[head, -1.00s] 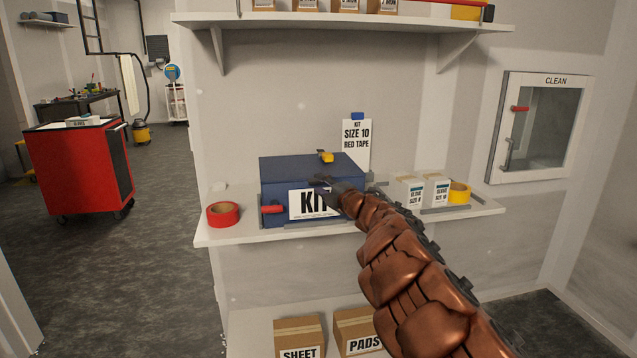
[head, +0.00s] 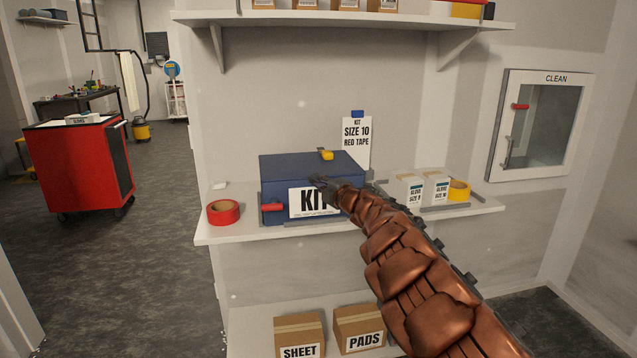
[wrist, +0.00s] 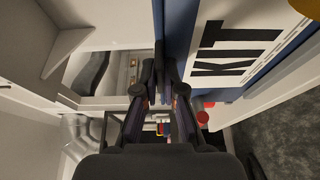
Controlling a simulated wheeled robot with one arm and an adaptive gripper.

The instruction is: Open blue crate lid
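The blue crate (head: 275,190) stands on the middle shelf with a white KIT label (head: 300,203) on its front. Its flat blue lid (head: 290,163) is down, and a small yellow piece (head: 326,154) sits at its upper edge. My gripper (head: 318,181) is at the lid's front edge, above the label; contact is unclear. In the wrist view the crate's blue side (wrist: 182,30) runs beside my fingers (wrist: 161,72). The fingers are close together with a dark strip between them; whether they grip it cannot be seen.
Red tape (head: 223,212) lies left of the crate. Glove boxes (head: 436,189) and yellow tape (head: 459,191) stand to the right. A kit card (head: 356,140) stands behind the crate. An upper shelf (head: 340,21) overhangs. A white CLEAN cabinet (head: 540,125) is on the right wall.

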